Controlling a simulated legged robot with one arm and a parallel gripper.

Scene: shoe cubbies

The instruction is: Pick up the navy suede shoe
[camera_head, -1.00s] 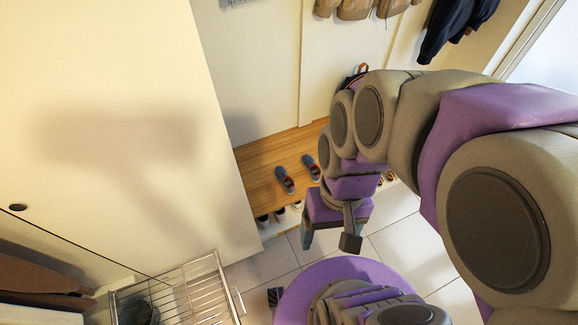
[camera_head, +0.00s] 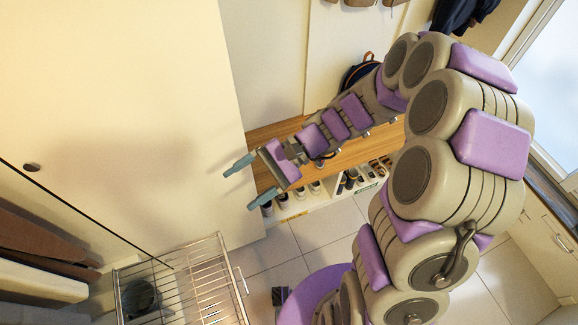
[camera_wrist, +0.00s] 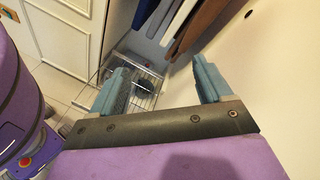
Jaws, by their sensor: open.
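My gripper (camera_head: 252,181) is open and empty, its two teal fingers spread in front of the pale wall panel at the left end of the wooden bench. In the wrist view my gripper (camera_wrist: 163,80) also has nothing between its fingers. Several shoes stand in the cubbies under the bench, among them a dark shoe (camera_head: 267,208) just below the lower finger and dark shoes (camera_head: 348,180) further right. I cannot tell which shoe is navy suede.
A wire rack (camera_head: 205,290) holding a dark round object (camera_head: 138,297) stands at lower left; the rack also shows in the wrist view (camera_wrist: 118,70). Brown and white boards (camera_head: 40,265) lean left of it. A backpack (camera_head: 358,75) sits on the bench. Tiled floor (camera_head: 325,228) in front is clear.

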